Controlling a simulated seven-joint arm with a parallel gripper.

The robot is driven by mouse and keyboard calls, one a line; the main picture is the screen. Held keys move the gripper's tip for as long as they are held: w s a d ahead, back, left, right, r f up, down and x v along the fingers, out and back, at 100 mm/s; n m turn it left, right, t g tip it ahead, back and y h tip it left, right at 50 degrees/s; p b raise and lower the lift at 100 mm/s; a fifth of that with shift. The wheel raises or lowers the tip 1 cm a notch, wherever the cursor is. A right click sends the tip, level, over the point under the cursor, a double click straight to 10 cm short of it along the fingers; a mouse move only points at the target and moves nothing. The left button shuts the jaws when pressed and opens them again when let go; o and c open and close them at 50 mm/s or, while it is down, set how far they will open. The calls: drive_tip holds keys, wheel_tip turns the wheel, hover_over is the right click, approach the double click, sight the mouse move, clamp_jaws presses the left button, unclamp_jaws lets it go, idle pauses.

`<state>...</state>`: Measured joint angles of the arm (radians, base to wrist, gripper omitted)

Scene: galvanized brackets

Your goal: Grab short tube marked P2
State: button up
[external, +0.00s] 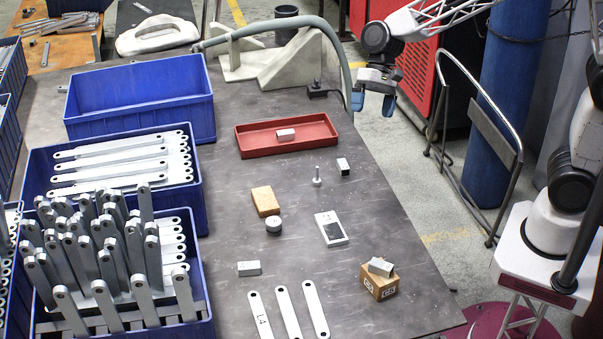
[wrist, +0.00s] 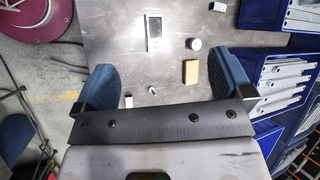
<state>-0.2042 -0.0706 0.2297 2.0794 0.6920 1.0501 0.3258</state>
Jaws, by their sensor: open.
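Several short grey rectangular tubes lie about, and I cannot read a P2 mark on any. In the external view, one lies in the red tray (external: 285,134), one with a dark end (external: 343,166) sits near the table's right edge, one (external: 249,268) lies at the front left, and one (external: 381,266) lies tilted on a cardboard box. The wrist view shows the dark-ended tube (wrist: 128,101) between the fingers, lower down, and the front-left tube (wrist: 218,6) at the top. My gripper (external: 373,101) is open and empty, raised beyond the table's right edge; it also shows in the wrist view (wrist: 168,85).
A standing bolt (external: 317,178), an orange block (external: 265,201), a round puck (external: 273,226) and a white box (external: 331,229) stand mid-table. Flat brackets (external: 287,312) lie at the front. Blue bins (external: 140,100) line the left. A hose (external: 335,45) arches at the back.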

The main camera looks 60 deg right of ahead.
drive_tip(key=w+a+f+m+g+y, duration=0.1)
drive_tip(key=w+a+f+m+y, duration=0.1)
drive_tip(key=w+a+f, duration=0.5)
drive_tip(key=w+a+f+m+g+y, duration=0.15)
drive_tip(key=w+a+f, duration=0.3)
drive_tip(key=a, duration=0.45)
drive_tip(key=m+y, duration=0.3)
drive_tip(key=m, duration=0.2)
hover_over(249, 263)
drive_tip(key=w+d, duration=0.1)
drive_tip(key=d, duration=0.3)
wheel_tip(249, 263, down, 16)
drive_tip(key=shift+a+r, duration=0.1)
drive_tip(key=shift+f, duration=3.5)
drive_tip(key=shift+x, duration=2.5)
